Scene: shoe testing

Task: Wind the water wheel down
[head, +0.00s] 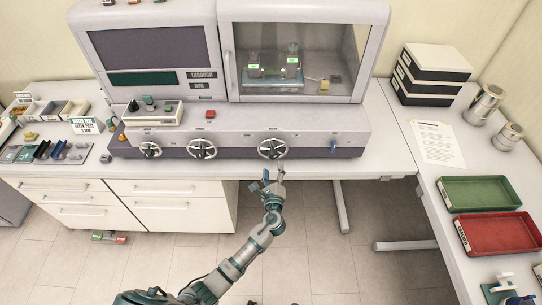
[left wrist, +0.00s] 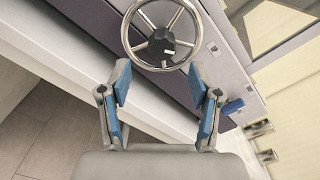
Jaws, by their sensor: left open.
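Three silver spoked hand wheels sit on the purple front strip of the test machine: a left wheel (head: 150,149), a middle wheel (head: 202,149) and a right wheel (head: 272,149). Their labels are too small to read, so I cannot tell which is the water wheel. My left gripper (head: 268,180) is just below and in front of the right wheel, open and empty. In the left wrist view, one wheel (left wrist: 160,34) with a dark hub lies ahead of the open fingers (left wrist: 165,88), apart from them. My right gripper is out of view.
A blue lever (head: 333,146) is right of the wheels; it also shows in the left wrist view (left wrist: 233,106). The white bench edge runs below the wheels. A green tray (head: 480,193) and a red tray (head: 497,233) lie on the right bench.

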